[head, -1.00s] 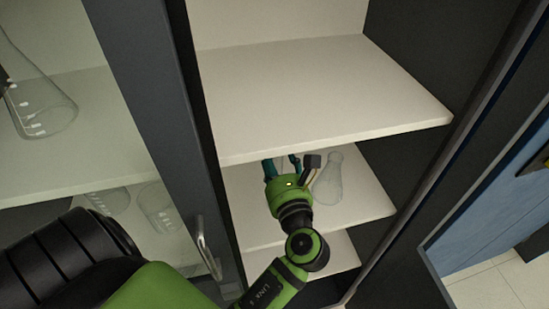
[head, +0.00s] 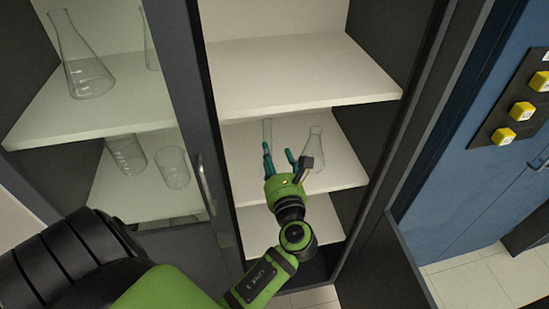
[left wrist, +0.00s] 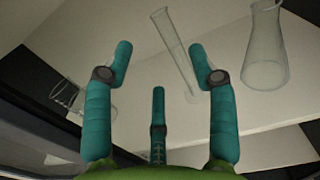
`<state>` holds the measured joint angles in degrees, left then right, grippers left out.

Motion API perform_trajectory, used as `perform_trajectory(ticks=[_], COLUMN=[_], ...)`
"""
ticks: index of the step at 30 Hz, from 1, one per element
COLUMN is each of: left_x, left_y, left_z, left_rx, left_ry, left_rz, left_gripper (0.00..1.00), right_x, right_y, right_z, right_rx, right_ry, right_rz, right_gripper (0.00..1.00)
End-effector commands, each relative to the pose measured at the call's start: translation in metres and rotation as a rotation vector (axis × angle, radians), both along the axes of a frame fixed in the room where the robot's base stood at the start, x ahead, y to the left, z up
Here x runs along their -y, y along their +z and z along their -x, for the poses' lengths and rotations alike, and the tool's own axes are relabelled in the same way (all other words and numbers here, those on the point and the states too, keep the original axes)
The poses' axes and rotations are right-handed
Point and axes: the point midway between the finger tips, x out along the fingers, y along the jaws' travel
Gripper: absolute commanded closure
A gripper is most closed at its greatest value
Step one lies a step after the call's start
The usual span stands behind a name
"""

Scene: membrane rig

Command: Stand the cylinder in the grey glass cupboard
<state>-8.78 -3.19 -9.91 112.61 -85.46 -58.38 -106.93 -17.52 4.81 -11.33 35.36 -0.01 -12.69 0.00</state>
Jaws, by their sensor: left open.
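The cylinder (head: 267,130) is a thin clear glass tube. It stands upright on the middle visible shelf in the open bay of the grey glass cupboard (head: 182,75). My left gripper (head: 279,156) is open in front of this shelf, its teal fingers spread and empty. In the left wrist view, the cylinder (left wrist: 175,45) shows beyond the left gripper (left wrist: 160,58), between its two upper fingers and apart from them as far as I can tell. The cylinder's lower part is hidden behind the fingers in the head view. My right gripper is not in view.
A conical flask (head: 314,150) stands just right of the cylinder; it also shows in the left wrist view (left wrist: 265,55). More glassware, including a large flask (head: 82,65) and a beaker (head: 172,168), stands in the left bay. The upper shelf (head: 300,75) is bare.

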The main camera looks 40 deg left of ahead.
Motion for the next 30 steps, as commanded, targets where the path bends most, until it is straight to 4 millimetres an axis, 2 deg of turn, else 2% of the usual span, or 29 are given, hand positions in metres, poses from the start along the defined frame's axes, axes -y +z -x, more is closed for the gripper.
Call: perform_trajectory(ticks=[11, 14, 17, 20, 23, 24, 26, 27, 29, 30], left_x=[0.001, 0.012, 0.035, 0.066, 0.097, 0.108, 0.117, 0.121, 0.124, 0.124], left_y=[-0.005, -0.026, -0.059, -0.098, -0.151, -0.184, -0.233, -0.265, -0.313, -0.345], left_z=[-0.003, -0.012, -0.023, -0.03, -0.025, -0.017, 0.001, 0.017, 0.046, 0.07], left_rx=[0.015, 0.082, 0.196, 0.313, 0.385, 0.388, 0.373, 0.357, 0.333, 0.323], left_ry=[-0.018, -0.09, -0.188, -0.247, -0.212, -0.153, -0.042, 0.04, 0.179, 0.284], left_rz=[0.036, 0.195, 0.498, 0.885, 1.278, 1.43, 1.585, 1.657, 1.747, 1.798], left_gripper=[0.42, 0.42, 0.42, 0.42, 0.42, 0.42, 0.42, 0.42, 0.42, 0.42], right_x=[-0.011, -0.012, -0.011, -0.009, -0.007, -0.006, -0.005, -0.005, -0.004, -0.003], right_y=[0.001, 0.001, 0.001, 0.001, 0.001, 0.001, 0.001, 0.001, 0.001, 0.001], right_z=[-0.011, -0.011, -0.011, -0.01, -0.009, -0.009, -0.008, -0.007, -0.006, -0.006], right_rx=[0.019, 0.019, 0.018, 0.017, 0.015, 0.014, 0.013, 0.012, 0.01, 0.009], right_ry=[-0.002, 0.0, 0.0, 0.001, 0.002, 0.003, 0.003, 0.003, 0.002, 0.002], right_rz=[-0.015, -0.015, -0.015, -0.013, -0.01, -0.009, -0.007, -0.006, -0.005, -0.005], right_gripper=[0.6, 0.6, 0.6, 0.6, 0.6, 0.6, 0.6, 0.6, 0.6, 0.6])
